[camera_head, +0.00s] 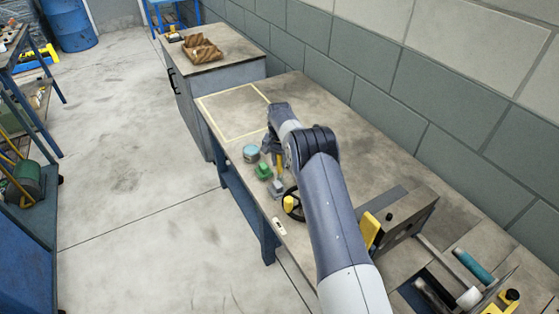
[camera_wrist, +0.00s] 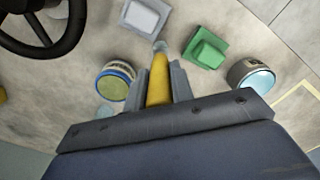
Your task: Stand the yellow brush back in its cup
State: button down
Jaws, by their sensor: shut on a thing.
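My gripper (camera_wrist: 160,88) is shut on the yellow brush (camera_wrist: 159,80), whose handle lies between the two grey fingers. A pale grey end of the brush points at the bench between the grey and green blocks. In the head view, the yellow brush (camera_head: 280,162) shows as a small strip below my gripper (camera_head: 273,150), over the bench. Two round containers stand either side of it in the wrist view: one with a yellow-green top (camera_wrist: 115,84) at left, one with a light blue top (camera_wrist: 252,77) at right. I cannot tell which is the cup.
The workbench (camera_head: 310,100) holds a green block (camera_head: 263,171), a grey block (camera_head: 276,188) and a black handwheel (camera_head: 293,205) close to my gripper. A pale taped outline (camera_head: 232,113) at the far end is empty. A tool rack (camera_head: 408,240) stands at the near right.

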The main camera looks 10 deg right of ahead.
jog(key=shift+f, duration=0.15)
jog(key=c, duration=1.2)
grip_release()
